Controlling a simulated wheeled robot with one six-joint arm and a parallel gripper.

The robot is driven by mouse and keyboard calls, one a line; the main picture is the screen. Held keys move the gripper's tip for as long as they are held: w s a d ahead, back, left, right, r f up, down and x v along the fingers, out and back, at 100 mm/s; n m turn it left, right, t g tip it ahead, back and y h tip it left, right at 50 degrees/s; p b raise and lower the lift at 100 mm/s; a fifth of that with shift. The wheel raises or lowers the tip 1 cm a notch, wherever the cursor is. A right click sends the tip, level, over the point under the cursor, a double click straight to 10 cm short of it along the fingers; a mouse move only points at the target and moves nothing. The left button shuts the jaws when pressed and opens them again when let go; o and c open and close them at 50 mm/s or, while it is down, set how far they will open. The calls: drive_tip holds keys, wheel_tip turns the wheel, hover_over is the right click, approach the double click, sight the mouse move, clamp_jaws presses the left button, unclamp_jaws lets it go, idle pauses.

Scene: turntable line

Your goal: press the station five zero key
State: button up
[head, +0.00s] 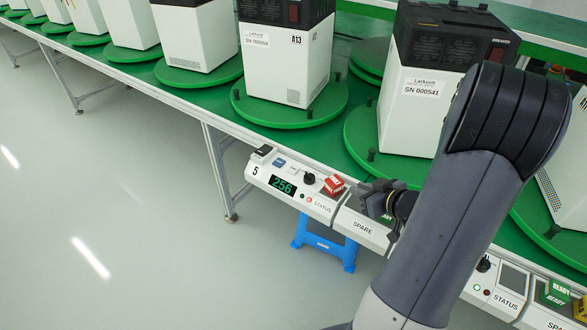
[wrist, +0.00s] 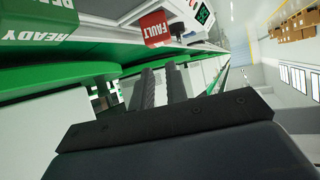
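The station five panel (head: 318,205) sits on the line's front edge, marked 5, with a green display (head: 283,185) reading 256. A small blue key (head: 280,162) and a black-topped part (head: 263,150) are on its top; I cannot read which is zero. A black knob (head: 309,178) and a red block (head: 333,185) are to their right. My gripper (head: 372,196) is just right of the red block, apart from the keys. In the wrist view its fingers (wrist: 162,84) show a narrow gap, seemingly empty. The red block there reads FAULT (wrist: 157,28); the display (wrist: 204,15) is beyond it.
White units with black tops stand on green turntables (head: 290,112) behind the panel. A blue stool (head: 325,243) stands below the line. The floor in front is clear.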

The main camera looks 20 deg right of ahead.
clamp_jaws()
idle(0.5)
idle(0.7)
